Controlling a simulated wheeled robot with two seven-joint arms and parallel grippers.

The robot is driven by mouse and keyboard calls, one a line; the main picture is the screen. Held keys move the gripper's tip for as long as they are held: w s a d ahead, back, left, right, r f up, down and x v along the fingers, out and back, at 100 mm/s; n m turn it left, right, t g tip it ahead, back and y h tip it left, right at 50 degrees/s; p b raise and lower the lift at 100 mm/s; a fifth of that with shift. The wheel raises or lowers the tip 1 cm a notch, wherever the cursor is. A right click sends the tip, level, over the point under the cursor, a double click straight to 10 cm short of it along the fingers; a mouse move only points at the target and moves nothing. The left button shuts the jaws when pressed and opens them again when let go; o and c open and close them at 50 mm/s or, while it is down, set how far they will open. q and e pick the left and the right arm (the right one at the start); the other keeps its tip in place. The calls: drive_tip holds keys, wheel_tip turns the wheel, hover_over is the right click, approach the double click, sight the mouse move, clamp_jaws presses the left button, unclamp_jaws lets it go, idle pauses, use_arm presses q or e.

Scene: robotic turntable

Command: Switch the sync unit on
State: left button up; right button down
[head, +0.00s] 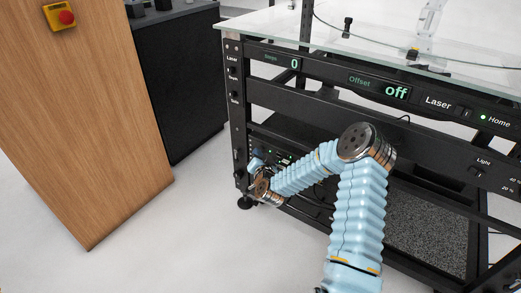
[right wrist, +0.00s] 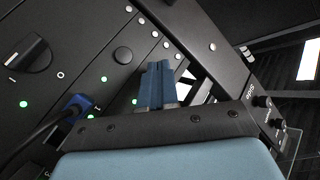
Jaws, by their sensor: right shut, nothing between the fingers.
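My right gripper (head: 257,163) reaches down into the lower left of the black rack (head: 236,120). In the right wrist view its blue fingers (right wrist: 158,84) are shut together with nothing between them. They point at a black panel (right wrist: 75,50) with several green lights. A black rotary knob (right wrist: 28,52), with I and O marks beside it, is at the panel's far left, apart from the fingers. A round black button (right wrist: 123,55) lies just left of the fingertips. I cannot read a name that marks the sync unit. My left gripper is not in view.
A blue plug (right wrist: 78,104) with a black cable sits in the panel, left of my fingers. A frame bar (right wrist: 190,35) runs close on the right. A wooden cabinet (head: 95,120) with a yellow-red stop button (head: 60,16) stands left. Open floor lies between.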

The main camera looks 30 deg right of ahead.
drive_tip(key=shift+s+a, duration=0.2)
drive_tip(key=shift+a, duration=0.3)
drive_tip(key=shift+a, duration=0.15)
drive_tip(key=shift+s+a+b, duration=0.15)
drive_tip(key=shift+s+a, duration=0.25)
drive_tip(key=shift+a, duration=0.5)
drive_tip(key=shift+s+a+b, duration=0.1)
drive_tip(key=shift+s+a, duration=0.25)
drive_tip(key=shift+a, duration=0.5)
drive_tip(key=shift+s+a+b, duration=0.15)
drive_tip(key=shift+s+a, duration=0.25)
drive_tip(key=shift+a, duration=0.5)
